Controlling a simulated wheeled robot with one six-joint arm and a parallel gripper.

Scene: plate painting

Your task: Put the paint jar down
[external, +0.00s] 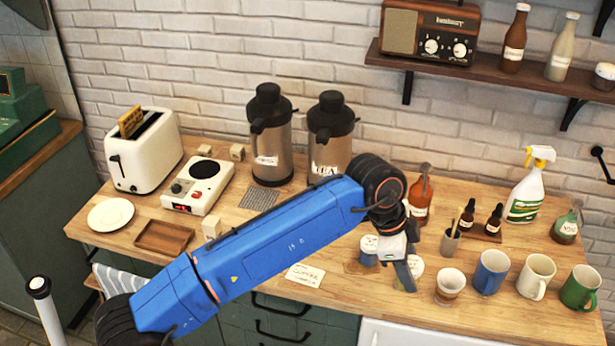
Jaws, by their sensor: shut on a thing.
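My gripper (406,276) points down low over the right-middle of the wooden counter. It is shut on the paint jar (417,266), of which only a pale, round part shows beside the dark finger. The rest of this jar is hidden behind the finger.
Behind are an amber bottle (419,200) and a brush pot (450,241). A card (305,274) lies to the left.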

